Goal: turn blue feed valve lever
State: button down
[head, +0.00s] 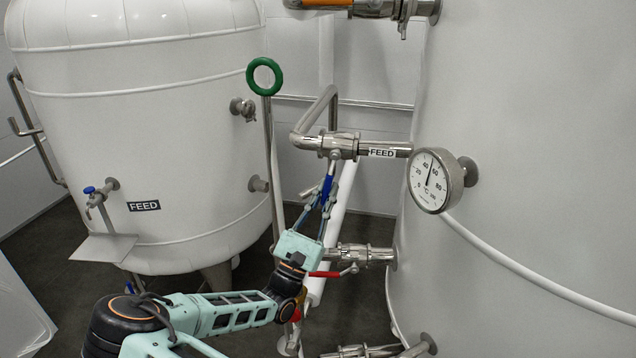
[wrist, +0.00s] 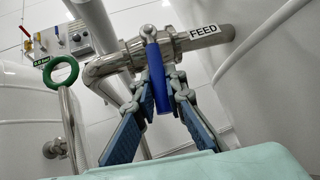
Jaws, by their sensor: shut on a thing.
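The blue feed valve lever (head: 327,187) hangs down from the valve (head: 343,146) on the steel pipe marked FEED in the head view. In the wrist view the blue lever (wrist: 158,80) hangs below its valve, beside the FEED label (wrist: 203,32). My gripper (head: 322,203) reaches up to the lever from below. In the wrist view the fingers of my gripper (wrist: 162,84) stand on either side of the lever and are shut on it. The exact finger contact is partly hidden by the lever.
A dial gauge (head: 436,181) sticks out from the right tank. A red lever (head: 325,274) on a lower pipe is close to my gripper. A green ring handle (head: 264,76) stands to the left. A small blue-handled tap (head: 97,192) is on the left tank.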

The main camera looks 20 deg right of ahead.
jog(key=shift+s+d+f+n+t+y+p, duration=0.1)
jog(key=shift+s+d+n+t+y+p, duration=0.1)
jog(key=shift+n+t+y, duration=0.35)
jog(key=shift+s+d+r+n+t+y+p, duration=0.1)
jog(key=shift+d+n+t+y+p, duration=0.15)
jog(key=shift+n+t, duration=0.5)
jog(key=shift+s+d+f+n+t+y+p, duration=0.15)
jog(key=shift+n+t+y, duration=0.25)
jog(key=shift+n, duration=0.5)
jog(key=shift+d, duration=0.1)
jog(key=c, duration=2)
grip_release()
jog(key=shift+o, duration=0.2)
jog(key=v, duration=1.2)
